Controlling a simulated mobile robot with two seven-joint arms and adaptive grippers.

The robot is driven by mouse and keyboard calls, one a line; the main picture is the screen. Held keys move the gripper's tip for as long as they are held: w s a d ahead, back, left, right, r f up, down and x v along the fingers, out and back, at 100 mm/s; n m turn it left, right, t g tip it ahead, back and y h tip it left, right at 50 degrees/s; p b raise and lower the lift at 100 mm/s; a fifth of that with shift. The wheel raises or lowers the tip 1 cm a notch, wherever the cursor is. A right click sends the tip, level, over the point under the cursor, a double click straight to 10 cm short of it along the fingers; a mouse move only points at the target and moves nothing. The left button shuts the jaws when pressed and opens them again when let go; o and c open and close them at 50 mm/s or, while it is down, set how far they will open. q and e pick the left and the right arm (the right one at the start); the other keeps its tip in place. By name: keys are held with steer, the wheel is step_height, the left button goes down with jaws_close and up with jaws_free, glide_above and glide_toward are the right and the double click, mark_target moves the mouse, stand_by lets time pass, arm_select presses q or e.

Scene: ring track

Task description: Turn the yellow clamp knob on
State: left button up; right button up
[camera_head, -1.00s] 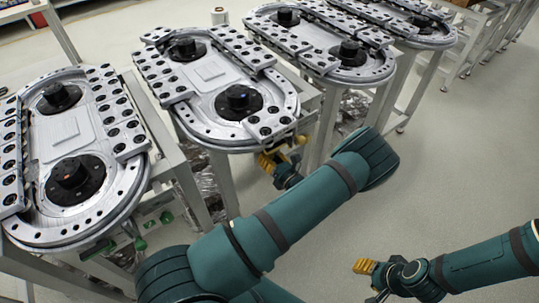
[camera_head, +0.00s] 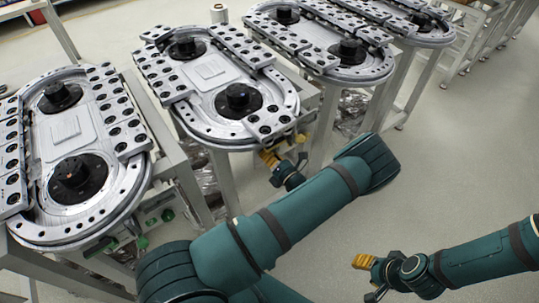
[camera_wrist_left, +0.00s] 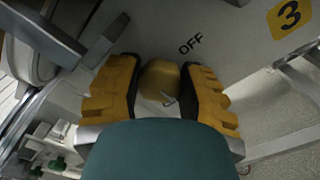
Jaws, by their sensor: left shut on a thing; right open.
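The yellow clamp knob (camera_wrist_left: 160,82) shows in the left wrist view, on the pale panel of a ring-track stand, next to the printed word OFF. My left gripper (camera_wrist_left: 158,95) has its two yellow fingers on either side of the knob and is shut on it. A pale pointer mark shows at the knob's lower edge. In the head view my left gripper (camera_head: 268,157) is under the near end of the second track, and the knob cannot be made out there. My right gripper (camera_head: 364,264) is open, low at the right, with nothing seen in it.
Oval ring tracks stand in a row: the nearest (camera_head: 60,135), the second (camera_head: 212,95) above my left gripper, and more behind. Their legs and frames are close to my left arm. A yellow sign with 3 (camera_wrist_left: 291,15) is beside the knob. The floor (camera_head: 450,150) at right is clear.

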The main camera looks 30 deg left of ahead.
arm_select(q)
steer(key=shift+r, duration=0.1)
steer(key=o, duration=1.2)
steer(key=v, duration=1.2)
